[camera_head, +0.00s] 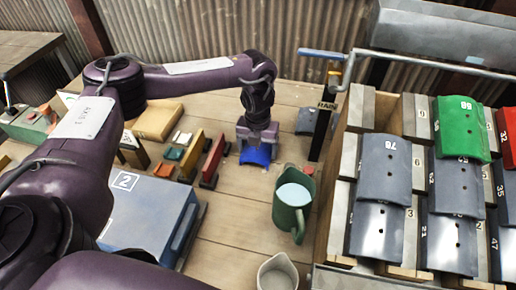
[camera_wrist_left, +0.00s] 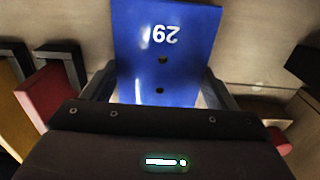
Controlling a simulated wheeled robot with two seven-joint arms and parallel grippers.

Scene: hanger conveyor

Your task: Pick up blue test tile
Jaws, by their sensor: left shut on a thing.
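The blue test tile (camera_head: 256,156) is in my left gripper (camera_head: 257,143), over the back middle of the wooden table. In the left wrist view the tile (camera_wrist_left: 165,50) is bright blue, with the number 29 appearing upside down and two dark holes. The fingers are on both side edges of the tile, and its near end is hidden behind the gripper body. I cannot tell whether the tile touches the table. My right gripper is not in view.
A green jug (camera_head: 291,205) and a grey cup (camera_head: 278,272) stand in front. A rack of numbered tiles (camera_head: 331,225) is at right, beside a RAIN lever post (camera_head: 322,128). Coloured upright pieces (camera_head: 213,160) and a blue-grey box (camera_head: 150,215) are at left.

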